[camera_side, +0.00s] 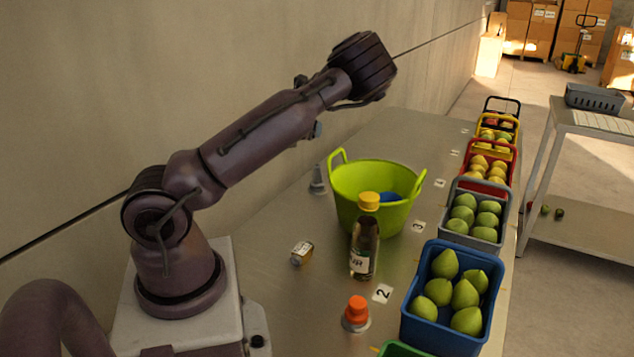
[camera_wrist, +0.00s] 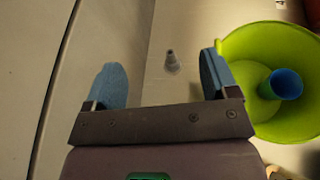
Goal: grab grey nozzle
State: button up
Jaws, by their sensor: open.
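The grey nozzle (camera_side: 318,180) stands upright on the metal table, just left of the green tub (camera_side: 372,199) in the side view. In the wrist view the grey nozzle (camera_wrist: 172,62) shows small, between and beyond my two blue fingers, nearer the right one. My gripper (camera_wrist: 160,80) is open, with nothing between its fingers. It appears to be above the nozzle and well apart from it. In the side view the fingers cannot be made out; my arm reaches out high over the table.
A bottle with a yellow cap (camera_side: 365,240), a small can (camera_side: 301,253) and an orange-topped nozzle (camera_side: 356,312) stand nearer. Fruit crates, including a blue crate (camera_side: 418,334), line the right edge. A wall runs along the left.

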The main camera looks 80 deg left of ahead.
send_near(316, 181)
jog(key=x, duration=0.6)
jog(key=shift+s+f, duration=0.3)
jog(key=shift+w+r+x, duration=0.1)
jog(key=shift+r+x, duration=0.1)
jog(key=shift+x, duration=1.25)
jog(key=shift+w+r+x, duration=0.15)
jog(key=shift+x, duration=1.35)
jog(key=c, duration=1.1)
